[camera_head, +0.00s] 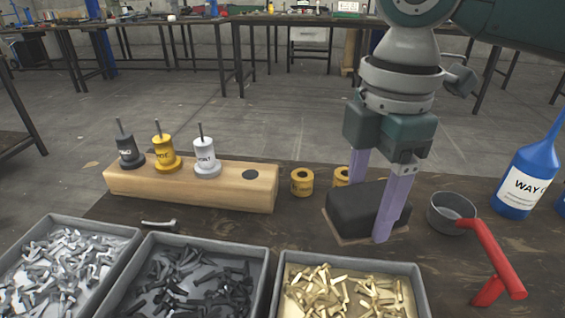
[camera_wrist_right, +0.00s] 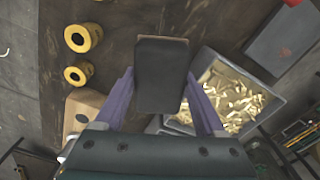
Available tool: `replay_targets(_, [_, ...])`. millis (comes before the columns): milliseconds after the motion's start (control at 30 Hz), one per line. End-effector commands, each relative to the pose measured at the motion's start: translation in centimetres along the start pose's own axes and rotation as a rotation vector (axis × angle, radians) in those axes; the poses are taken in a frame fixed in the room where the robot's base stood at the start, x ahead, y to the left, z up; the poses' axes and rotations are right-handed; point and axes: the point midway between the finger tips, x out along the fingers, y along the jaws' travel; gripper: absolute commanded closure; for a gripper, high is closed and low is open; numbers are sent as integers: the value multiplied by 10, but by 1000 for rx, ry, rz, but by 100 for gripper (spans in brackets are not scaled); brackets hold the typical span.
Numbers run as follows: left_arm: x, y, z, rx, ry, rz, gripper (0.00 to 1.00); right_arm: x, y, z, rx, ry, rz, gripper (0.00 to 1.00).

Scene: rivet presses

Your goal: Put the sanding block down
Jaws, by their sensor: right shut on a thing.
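The sanding block (camera_head: 350,208) is a dark grey block with a tan sheet edge under it. In the head view it is at or just above the dark table, behind the brass rivet bin. My right gripper (camera_head: 368,198) points down with its purple fingers on either side of the block, shut on it. In the right wrist view the block (camera_wrist_right: 162,75) lies between the fingertips (camera_wrist_right: 160,92). Whether its underside touches the table I cannot tell. My left gripper is not in view.
Yellow cylinders (camera_head: 302,182) stand left of the block, beside a wooden holder (camera_head: 190,187) with three presses. Bins of silver, black and brass (camera_head: 345,292) rivets line the front. A metal cup (camera_head: 450,212), red-handled tool (camera_head: 492,262) and blue bottle (camera_head: 527,180) are on the right.

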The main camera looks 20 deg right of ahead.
Motion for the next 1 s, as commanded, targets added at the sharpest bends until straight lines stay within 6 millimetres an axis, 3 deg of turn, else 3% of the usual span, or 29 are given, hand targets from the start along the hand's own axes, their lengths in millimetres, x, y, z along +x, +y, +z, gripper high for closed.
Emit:
replay_targets(267, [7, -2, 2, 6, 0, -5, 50, 26, 0, 0, 1, -1, -1, 88])
replay_targets(467, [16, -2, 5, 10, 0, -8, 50, 57, 0, 1, 0, 0, -2, 88])
replay_targets(833, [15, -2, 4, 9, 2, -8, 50, 60, 0, 1, 1, 0, 1, 88])
replay_targets(867, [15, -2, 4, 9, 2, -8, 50, 61, 0, 1, 1, 0, 0, 27])
replay_targets(1000, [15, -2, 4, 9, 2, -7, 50, 60, 0, 1, 1, 0, 1, 16])
